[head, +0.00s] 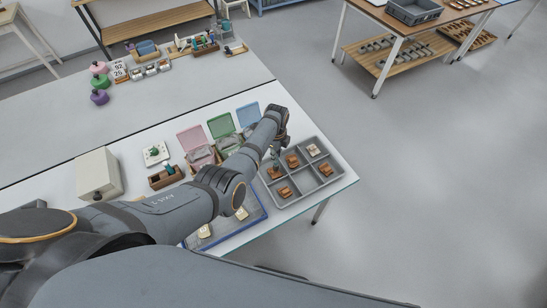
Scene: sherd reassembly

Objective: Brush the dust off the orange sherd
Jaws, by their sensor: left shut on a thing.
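A grey tray (310,186) with compartments stands at the right end of the white table. Several orange-brown sherds lie in it, one of them (274,173) in the back-left compartment; I cannot tell which is the dusty one. A paler sherd (313,150) lies in the back-right compartment. My left gripper (277,151) is over the tray's back-left part, pointing down, shut on a small dark greenish thing, seemingly the brush (276,160). Its tip is close to the back-left sherd; I cannot tell whether they touch. My right gripper is not in view.
A blue-edged mat (259,214) with pale sherds lies left of the tray, partly hidden by my left arm. Pink, green and blue lidded boxes (220,126), a wooden holder (165,178) and a cream box (98,174) stand behind.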

